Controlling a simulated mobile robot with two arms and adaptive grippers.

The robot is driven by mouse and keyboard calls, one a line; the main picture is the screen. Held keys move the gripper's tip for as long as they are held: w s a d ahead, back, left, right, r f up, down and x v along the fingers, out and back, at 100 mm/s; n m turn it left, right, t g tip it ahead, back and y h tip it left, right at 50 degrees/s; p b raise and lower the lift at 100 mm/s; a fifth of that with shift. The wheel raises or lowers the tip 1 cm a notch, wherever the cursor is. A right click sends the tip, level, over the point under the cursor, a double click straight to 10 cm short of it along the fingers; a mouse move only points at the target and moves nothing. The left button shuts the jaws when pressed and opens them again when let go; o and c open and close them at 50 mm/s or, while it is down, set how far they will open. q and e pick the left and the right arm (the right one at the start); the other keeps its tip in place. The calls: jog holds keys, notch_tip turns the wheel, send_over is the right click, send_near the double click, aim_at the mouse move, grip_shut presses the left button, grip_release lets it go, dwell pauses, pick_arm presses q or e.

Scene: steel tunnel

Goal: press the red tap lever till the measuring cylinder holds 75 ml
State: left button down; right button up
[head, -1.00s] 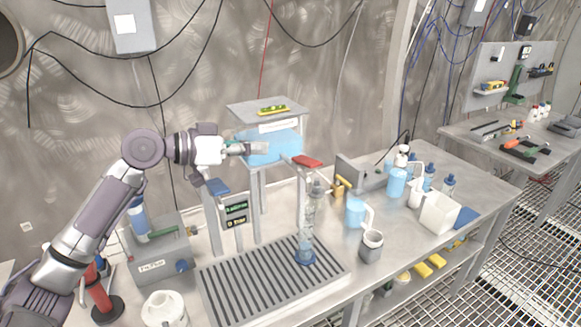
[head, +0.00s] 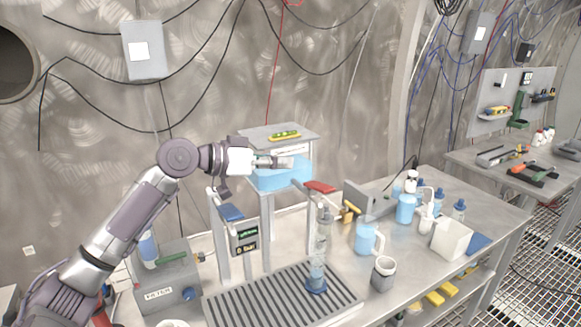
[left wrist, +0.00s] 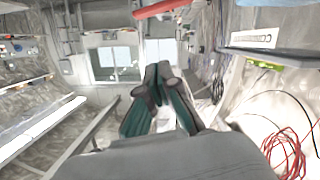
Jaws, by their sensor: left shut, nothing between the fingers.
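The red tap lever (head: 320,186) juts from the right of the blue water tank (head: 283,176), above the clear measuring cylinder (head: 321,238). The cylinder stands upright on a slatted drain tray; its base looks blue, and I cannot read its level. My left gripper (head: 284,162) is shut and empty in front of the tank's upper part, left of the lever and apart from it. In the left wrist view its teal fingers (left wrist: 158,85) are together, and the red lever (left wrist: 160,8) shows at the top edge. My right gripper is out of view.
A blue lever (head: 231,213) and a small display (head: 245,236) stand left of the cylinder. A filter box (head: 166,283) is at the left.

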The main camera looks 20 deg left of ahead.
pick_arm(q)
jog(key=p, duration=0.3)
send_over(319, 186)
jog(key=s+a, duration=0.1)
jog(key=s, duration=0.1)
jog(key=f, duration=0.4)
jog(key=f+p, duration=0.1)
jog(key=f, duration=0.1)
jog(key=shift+d, duration=0.4)
jog(key=shift+s+d+f+m+b, duration=0.15)
jog(key=shift+d+f+m+b, duration=0.1)
jog(key=shift+m+b, duration=0.4)
dwell(5.4)
